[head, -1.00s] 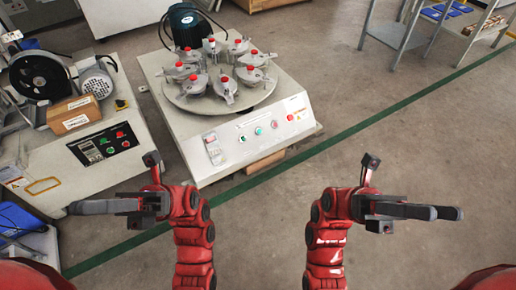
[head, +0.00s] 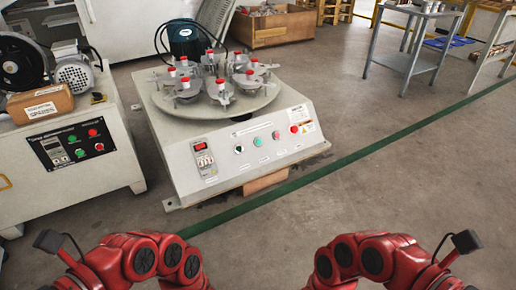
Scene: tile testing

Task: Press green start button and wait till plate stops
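The green button (head: 258,141) is on the sloped front panel of the white plate machine (head: 190,165), between a dark knob (head: 239,149) and a reddish button (head: 276,135). A larger red button (head: 294,129) is at the panel's right end. The round plate (head: 205,110) on top carries several grey holders with red-topped knobs. My arms show as bent red links at the bottom of the head view, well in front of the machine. Both grippers are outside the picture, so their fingers are not visible. Nothing of mine touches the panel.
A second machine (head: 85,165) with its own green and red buttons stands at left, with a cardboard box (head: 41,104) on it. A wooden crate (head: 273,27) and metal tables (head: 415,45) are behind. The floor ahead, crossed by a green line (head: 330,165), is clear.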

